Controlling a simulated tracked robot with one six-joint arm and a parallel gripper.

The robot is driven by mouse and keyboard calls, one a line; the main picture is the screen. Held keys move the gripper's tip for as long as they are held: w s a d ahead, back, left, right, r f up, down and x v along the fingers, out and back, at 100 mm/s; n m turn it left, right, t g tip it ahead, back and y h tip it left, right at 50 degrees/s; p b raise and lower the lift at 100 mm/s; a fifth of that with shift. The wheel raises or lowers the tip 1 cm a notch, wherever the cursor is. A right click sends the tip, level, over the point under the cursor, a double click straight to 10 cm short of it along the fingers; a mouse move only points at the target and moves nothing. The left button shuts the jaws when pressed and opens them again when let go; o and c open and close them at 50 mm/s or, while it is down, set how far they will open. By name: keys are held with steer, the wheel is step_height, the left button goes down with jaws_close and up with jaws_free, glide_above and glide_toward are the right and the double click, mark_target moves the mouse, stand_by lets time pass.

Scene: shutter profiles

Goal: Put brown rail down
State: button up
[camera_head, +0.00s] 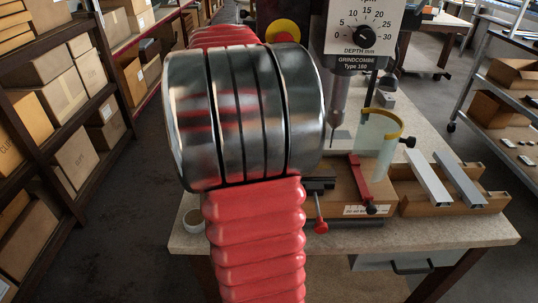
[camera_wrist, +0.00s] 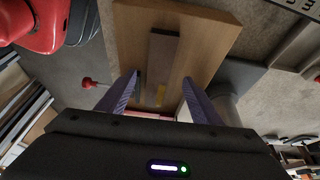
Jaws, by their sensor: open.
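The brown rail (camera_wrist: 162,60) shows in the wrist view as a dark brown strip lying along a tan wooden surface (camera_wrist: 128,40). A small yellow patch shows near its lower end. My gripper (camera_wrist: 161,77) is open, with one finger on each side of the strip and a gap visible on both sides. Whether the strip touches the wood along its whole length I cannot tell. In the head view my own arm covers much of the middle, and I cannot make out the brown rail or my gripper there.
A drill press (camera_head: 357,64) stands on the workbench (camera_head: 462,228) behind a clear guard (camera_head: 376,135). A wooden tray (camera_head: 450,209) on the right holds a white rail (camera_head: 427,179) and a grey rail (camera_head: 459,179). A red-knobbed lever (camera_head: 320,226) sticks out in front. Shelves with cartons (camera_head: 68,95) stand left.

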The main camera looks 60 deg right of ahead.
steer(key=shift+v, duration=1.65)
steer(key=w+a+n+t, duration=0.35)
steer(key=a+n, duration=0.45)
steer(key=a, duration=0.3)
steer(key=w+a+n+t, duration=0.2)
steer(key=w+a+n, duration=0.2)
steer(key=a+n, duration=0.5)
steer(key=s+a+f+n+t+y, duration=0.1)
steer(key=s+a+f+n+t, duration=0.1)
steer(key=a+n, duration=0.4)
steer(key=s+a+f+n+t+y, duration=0.1)
steer(key=a+n, duration=0.6)
steer(key=a, duration=0.7)
steer(key=shift+s+a+f+n+t, duration=0.3)
steer(key=shift+s+a+f+t, duration=0.05)
steer(key=shift+s+f+t, duration=0.2)
steer(key=shift+c, duration=0.7)
